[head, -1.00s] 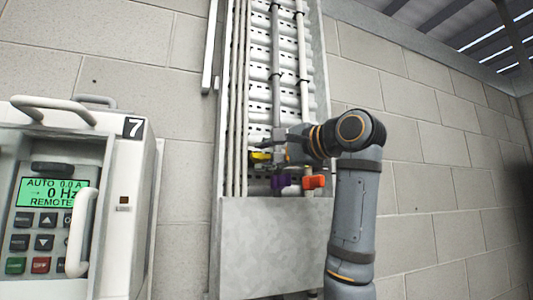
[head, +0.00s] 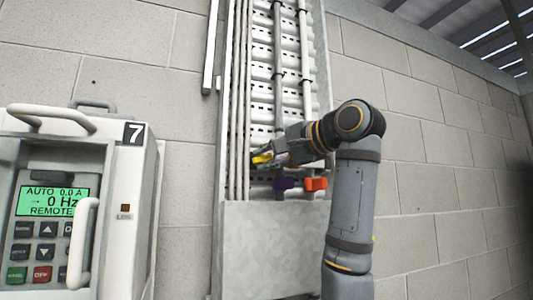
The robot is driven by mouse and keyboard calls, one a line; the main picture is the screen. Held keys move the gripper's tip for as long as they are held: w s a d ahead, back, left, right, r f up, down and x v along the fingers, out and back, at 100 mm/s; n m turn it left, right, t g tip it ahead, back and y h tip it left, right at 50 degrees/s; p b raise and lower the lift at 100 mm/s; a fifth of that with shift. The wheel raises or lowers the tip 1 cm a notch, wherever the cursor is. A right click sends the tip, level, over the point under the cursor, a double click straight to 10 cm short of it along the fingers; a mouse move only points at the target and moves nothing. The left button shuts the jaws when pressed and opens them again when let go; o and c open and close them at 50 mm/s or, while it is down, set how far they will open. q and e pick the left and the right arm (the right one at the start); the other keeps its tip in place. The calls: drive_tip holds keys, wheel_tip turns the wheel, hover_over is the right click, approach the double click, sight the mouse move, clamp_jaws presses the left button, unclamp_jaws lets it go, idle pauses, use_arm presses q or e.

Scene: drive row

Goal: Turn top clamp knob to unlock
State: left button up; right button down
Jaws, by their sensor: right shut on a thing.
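My right gripper (head: 273,156) reaches in from the right to the cable tray on the wall. It is shut on a small yellow knob (head: 262,158), which is partly covered by the fingers and looks slanted. I cannot tell from the picture which of these is the top clamp knob. My left gripper is not in view.
The metal cable tray (head: 223,225) holds upright pipes and thin cables. A white drive unit (head: 130,215) marked 7, with a green display (head: 51,198) and a projecting handle, stands at left. The block wall (head: 425,200) at right is bare.

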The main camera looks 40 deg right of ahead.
drive_tip(key=shift+r+n+g+p, duration=0.2)
drive_tip(key=shift+n+g+p, duration=0.25)
drive_tip(key=shift+n, duration=0.35)
drive_tip(key=shift+a+n+h, duration=0.1)
drive_tip(key=shift+n+h, duration=0.4)
drive_tip(key=shift+n, duration=0.2)
drive_tip(key=shift+f+n+g+h, duration=0.1)
drive_tip(key=shift+n+g+h, duration=0.25)
drive_tip(key=shift+n, duration=0.35)
drive_tip(key=shift+n+g+h+b, duration=0.55)
drive_tip(key=shift+n+b, duration=0.45)
drive_tip(key=shift+n, duration=0.2)
drive_tip(key=shift+a+n+h, duration=0.1)
drive_tip(key=shift+n+h, duration=0.5)
drive_tip(key=shift+n, duration=0.3)
drive_tip(key=shift+r+n+g+h, duration=0.35)
drive_tip(key=shift+n+h, duration=0.35)
drive_tip(key=shift+n, duration=0.3)
drive_tip(key=c, duration=1.5)
unclamp_jaws()
drive_tip(key=shift+o, duration=0.6)
drive_tip(key=shift+f, duration=0.1)
